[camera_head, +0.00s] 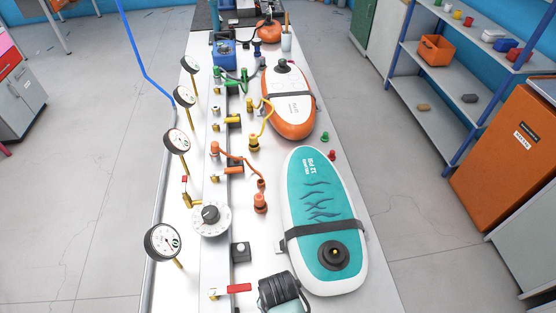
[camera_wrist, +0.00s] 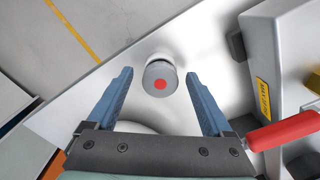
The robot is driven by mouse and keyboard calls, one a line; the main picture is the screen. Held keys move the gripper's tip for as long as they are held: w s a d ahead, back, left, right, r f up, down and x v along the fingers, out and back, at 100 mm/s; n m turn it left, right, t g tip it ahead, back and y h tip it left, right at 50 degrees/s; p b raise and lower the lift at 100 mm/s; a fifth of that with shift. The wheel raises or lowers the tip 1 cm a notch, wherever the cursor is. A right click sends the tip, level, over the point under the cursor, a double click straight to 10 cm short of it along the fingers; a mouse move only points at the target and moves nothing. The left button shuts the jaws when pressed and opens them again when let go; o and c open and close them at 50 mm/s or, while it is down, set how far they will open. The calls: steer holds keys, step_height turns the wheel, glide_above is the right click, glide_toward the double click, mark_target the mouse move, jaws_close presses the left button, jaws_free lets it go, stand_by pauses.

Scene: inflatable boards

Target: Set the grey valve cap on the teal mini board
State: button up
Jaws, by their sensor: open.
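The teal mini board (camera_head: 325,200) lies flat on the bench, teal on top with a white rim. A dark strap crosses it, and a round black valve (camera_head: 333,256) sits near its front end. A grey round cap with a red dot on top (camera_wrist: 161,78), apparently the grey valve cap, stands on a pale surface in the wrist view. My gripper (camera_wrist: 159,76) is open, its two blue fingers on either side of the cap with gaps to both. I cannot tell how far above it they are. I cannot make the cap out in the head view.
A red lever handle (camera_wrist: 286,134) and a grey box with a yellow label (camera_wrist: 263,95) are close to the right finger. Gauges (camera_head: 162,243) and fittings line the bench's left side. An orange board (camera_head: 290,105) lies farther back, with green and red caps (camera_head: 332,154) nearby.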

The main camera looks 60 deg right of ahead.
jaws_close()
steer(key=shift+r, duration=0.15)
